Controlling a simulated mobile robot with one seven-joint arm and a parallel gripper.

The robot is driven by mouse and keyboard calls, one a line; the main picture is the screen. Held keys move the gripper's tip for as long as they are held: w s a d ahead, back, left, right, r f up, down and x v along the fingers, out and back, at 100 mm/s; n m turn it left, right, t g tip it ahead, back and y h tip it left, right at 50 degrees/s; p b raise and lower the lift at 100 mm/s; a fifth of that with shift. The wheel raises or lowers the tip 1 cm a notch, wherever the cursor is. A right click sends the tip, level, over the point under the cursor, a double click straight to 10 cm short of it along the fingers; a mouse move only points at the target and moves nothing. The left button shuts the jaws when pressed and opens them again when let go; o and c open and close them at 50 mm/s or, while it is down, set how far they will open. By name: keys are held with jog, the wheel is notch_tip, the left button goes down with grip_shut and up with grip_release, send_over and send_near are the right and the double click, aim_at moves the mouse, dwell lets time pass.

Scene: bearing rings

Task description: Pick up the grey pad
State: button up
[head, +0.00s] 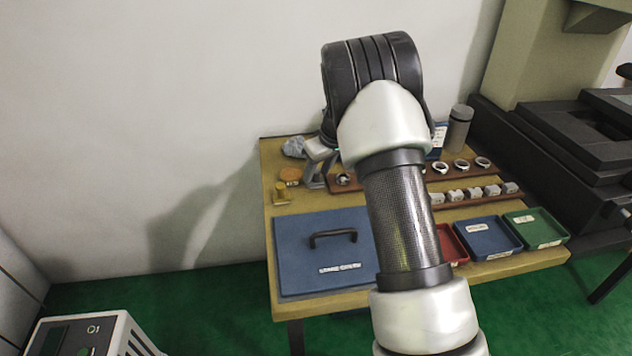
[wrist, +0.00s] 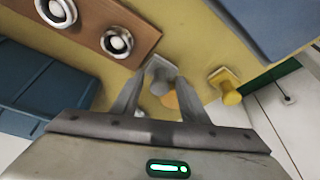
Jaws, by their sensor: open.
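My gripper (head: 316,180) hangs over the left part of the wooden table in the head view, left of the ring rack. In the wrist view my gripper (wrist: 163,80) is open, its two fingers pointing at the tabletop. A small grey rounded piece (wrist: 160,88), which looks like the grey pad, shows between the fingers. I cannot tell whether they touch it. An orange disc (wrist: 171,100) lies partly hidden beside it; it also shows in the head view (head: 289,174). In the head view the pad cannot be made out clearly near the fingers.
A yellow block with a knob (wrist: 229,88) stands near the gripper. A brown rack (wrist: 90,27) holds metal rings. A blue lidded case (head: 300,262) and red, blue (head: 487,238) and green trays (head: 537,228) fill the front.

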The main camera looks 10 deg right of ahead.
aim_at(318, 171)
grip_shut()
notch_tip(318, 171, up, 10)
jog(key=p, duration=0.2)
jog(key=shift+p, duration=0.35)
jog(key=shift+c, duration=2.4)
grip_release()
jog(key=c, duration=0.4)
jog(key=shift+c, duration=0.2)
jog(key=shift+d+r, duration=0.1)
